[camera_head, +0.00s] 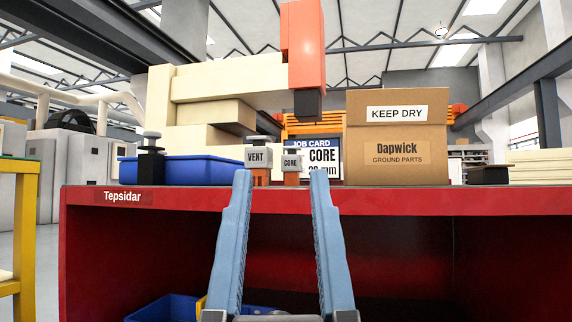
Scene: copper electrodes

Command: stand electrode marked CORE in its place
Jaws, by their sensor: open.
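The electrode marked CORE (290,163) is a small grey labelled block over a copper-coloured lower part. It stands upright on the red bench top, with its foot hidden by the bench's front edge. A larger electrode marked VENT (258,157) stands just to its left. My gripper (280,174) is open and empty, its two blue fingers pointing toward the bench. In the picture CORE shows between the fingertips, nearer the right one. I cannot tell how far beyond them it is. A job card (324,157) behind reads CORE and a partly hidden size in mm.
The red bench (400,200) has an open front with a blue bin (162,307) below. A blue tray (203,171) and a black clamp-like post (151,168) are left. A cardboard box (397,167) stands right. An orange machine head (306,55) hangs above.

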